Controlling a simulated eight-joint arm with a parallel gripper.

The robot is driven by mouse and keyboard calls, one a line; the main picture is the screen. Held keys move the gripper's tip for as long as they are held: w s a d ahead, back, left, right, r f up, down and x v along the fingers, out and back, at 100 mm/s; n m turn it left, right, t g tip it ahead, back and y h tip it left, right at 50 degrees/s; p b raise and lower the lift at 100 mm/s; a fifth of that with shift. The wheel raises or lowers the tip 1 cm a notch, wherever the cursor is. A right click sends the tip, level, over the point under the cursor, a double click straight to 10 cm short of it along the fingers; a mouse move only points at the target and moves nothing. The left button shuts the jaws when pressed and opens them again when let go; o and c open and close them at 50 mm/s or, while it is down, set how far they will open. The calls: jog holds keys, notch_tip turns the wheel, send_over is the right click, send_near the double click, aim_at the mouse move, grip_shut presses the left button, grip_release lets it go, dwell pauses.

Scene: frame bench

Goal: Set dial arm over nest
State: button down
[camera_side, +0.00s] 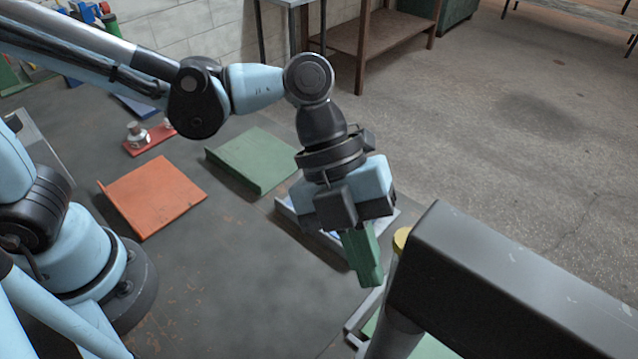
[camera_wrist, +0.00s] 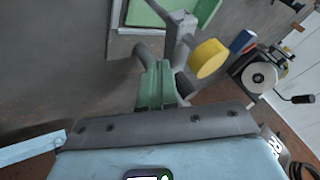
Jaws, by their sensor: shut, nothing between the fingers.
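My gripper (camera_side: 368,280) points down with its green fingers together and empty. The fingers also show in the wrist view (camera_wrist: 157,85). A round yellow part (camera_wrist: 208,58), probably the dial, sits just right of the fingers in the wrist view, beside a grey bracket (camera_wrist: 181,25). In the side view the yellow part (camera_side: 401,238) shows partly behind a dark beam. A green panel with a pale edge (camera_wrist: 150,14) lies beyond the fingers and may be the nest; I cannot tell for sure. Whether the fingers touch the bracket is unclear.
The thick dark beam (camera_side: 510,290) fills the lower right of the side view and hides part of the work. An orange plate (camera_side: 155,197) and a green plate (camera_side: 252,160) lie on the grey bench. A reel with a handle (camera_wrist: 262,77) stands right in the wrist view.

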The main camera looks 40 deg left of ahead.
jog(key=shift+w+d, duration=0.1)
dwell(0.3)
jog(key=d+m+g, duration=0.1)
jog(key=w+d+m+g+y, duration=0.1)
jog(key=m, duration=0.1)
jog(key=shift+w+d, duration=0.2)
jog(key=shift+w, duration=0.1)
jog(key=shift+w+d+m, duration=0.25)
jog(key=shift+d+m, duration=0.05)
jog(key=shift+d, duration=0.25)
